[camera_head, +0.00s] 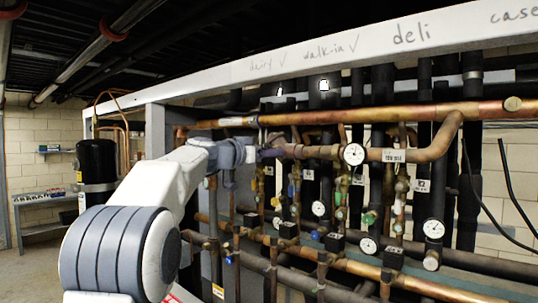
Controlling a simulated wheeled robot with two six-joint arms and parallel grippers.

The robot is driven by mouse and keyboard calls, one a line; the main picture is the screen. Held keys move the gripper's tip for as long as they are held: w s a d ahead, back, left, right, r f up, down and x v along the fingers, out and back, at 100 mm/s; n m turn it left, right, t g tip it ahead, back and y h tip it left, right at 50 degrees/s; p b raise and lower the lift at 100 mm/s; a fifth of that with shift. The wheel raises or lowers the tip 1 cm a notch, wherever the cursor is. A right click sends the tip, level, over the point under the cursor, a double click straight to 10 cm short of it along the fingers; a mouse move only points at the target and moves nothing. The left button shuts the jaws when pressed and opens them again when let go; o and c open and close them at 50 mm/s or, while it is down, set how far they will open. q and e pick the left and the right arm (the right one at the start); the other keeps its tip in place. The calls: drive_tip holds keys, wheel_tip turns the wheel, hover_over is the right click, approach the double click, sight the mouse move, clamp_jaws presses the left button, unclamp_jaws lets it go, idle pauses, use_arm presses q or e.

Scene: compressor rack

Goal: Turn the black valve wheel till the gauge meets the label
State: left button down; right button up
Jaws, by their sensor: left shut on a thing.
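My left arm comes in from the lower left. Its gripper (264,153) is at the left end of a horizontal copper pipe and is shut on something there. The black valve wheel is hard to make out; the gripper seems to cover it. A round white gauge (353,154) sits on this pipe to the right of the gripper. Its needle is too small to read. My right gripper is not in view.
Long copper pipes (400,115) and black insulated pipes cross the rack. Several other gauges (433,228) and coloured valves sit lower. A pale beam (300,62) with handwriting runs above. A black tank (97,160) stands at the left; floor there is clear.

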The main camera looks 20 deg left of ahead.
use_arm(q)
drive_tip(key=shift+f+n+b, duration=0.1)
drive_tip(key=shift+n+b, duration=0.5)
drive_tip(key=shift+n, duration=0.6)
drive_tip(key=n+b, duration=0.1)
drive_tip(key=n, duration=0.2)
drive_tip(key=shift+d+n, duration=0.1)
drive_tip(key=shift+n, duration=0.2)
drive_tip(key=n, duration=0.3)
drive_tip(key=shift+n, duration=0.3)
drive_tip(key=n, duration=0.4)
drive_tip(key=shift+r, duration=0.2)
drive_tip(key=shift+n, duration=0.3)
drive_tip(key=shift+c, duration=1.5)
unclamp_jaws()
drive_tip(key=shift+s, duration=0.1)
